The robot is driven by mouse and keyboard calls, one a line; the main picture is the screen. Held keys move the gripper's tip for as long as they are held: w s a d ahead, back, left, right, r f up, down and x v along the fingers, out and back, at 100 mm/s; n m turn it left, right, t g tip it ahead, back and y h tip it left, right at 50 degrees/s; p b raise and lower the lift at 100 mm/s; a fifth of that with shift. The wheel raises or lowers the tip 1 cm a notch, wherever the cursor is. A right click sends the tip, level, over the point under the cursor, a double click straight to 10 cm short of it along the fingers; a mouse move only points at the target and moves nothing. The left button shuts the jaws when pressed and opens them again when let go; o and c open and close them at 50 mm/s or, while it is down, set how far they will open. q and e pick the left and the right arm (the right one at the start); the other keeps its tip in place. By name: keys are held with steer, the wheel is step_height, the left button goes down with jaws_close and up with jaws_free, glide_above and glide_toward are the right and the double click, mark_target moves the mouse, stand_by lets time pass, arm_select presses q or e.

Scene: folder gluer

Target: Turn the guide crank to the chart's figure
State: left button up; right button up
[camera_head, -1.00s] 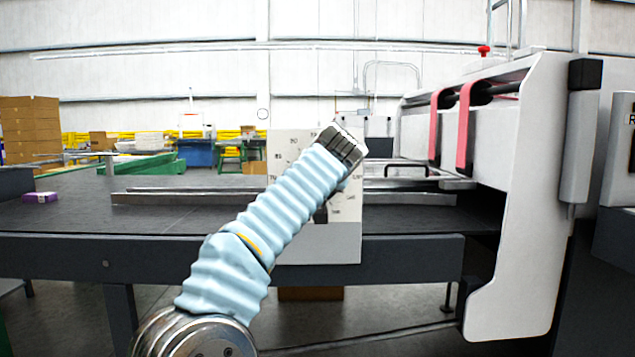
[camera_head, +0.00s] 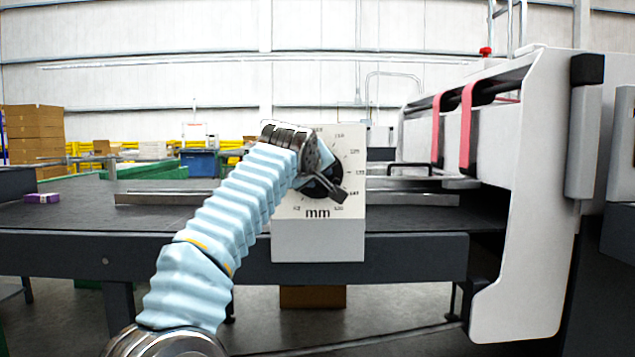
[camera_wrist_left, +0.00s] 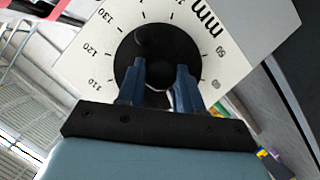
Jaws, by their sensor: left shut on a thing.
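The white dial plate (camera_head: 318,240) with printed figures and "mm" is fixed at the table's front edge. The black crank (camera_head: 334,190) is partly hidden behind my left wrist, and its visible dark end points down and right. In the left wrist view the black round hub (camera_wrist_left: 150,40) sits amid figures such as 110, 120 and 130. My left gripper (camera_wrist_left: 160,82) has its two blue fingers in front of the hub, shut on the crank. I cannot read which figure the crank marks.
The white machine side panel (camera_head: 520,200) with red belts stands to the right. The dark table top (camera_head: 80,213) extends to the left, with a small purple box (camera_head: 42,198) on it. A metal bar (camera_head: 160,198) lies behind the dial.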

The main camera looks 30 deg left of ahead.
arm_select(q)
steer(key=shift+f+n+t+h+b, duration=0.2)
steer(key=shift+n+t+b, duration=0.45)
steer(key=shift+n+b, duration=0.6)
steer(key=shift+f+n+t+h+b, duration=0.1)
steer(key=shift+n+t+h+b, duration=0.4)
steer(key=shift+n+b, duration=0.7)
steer(key=shift+f+n+t+h+b, duration=0.1)
steer(key=shift+n+t+b, duration=0.8)
steer(key=shift+n, duration=0.55)
steer(key=o, duration=1)
steer(key=shift+a+r, duration=0.1)
steer(key=shift+o, duration=0.2)
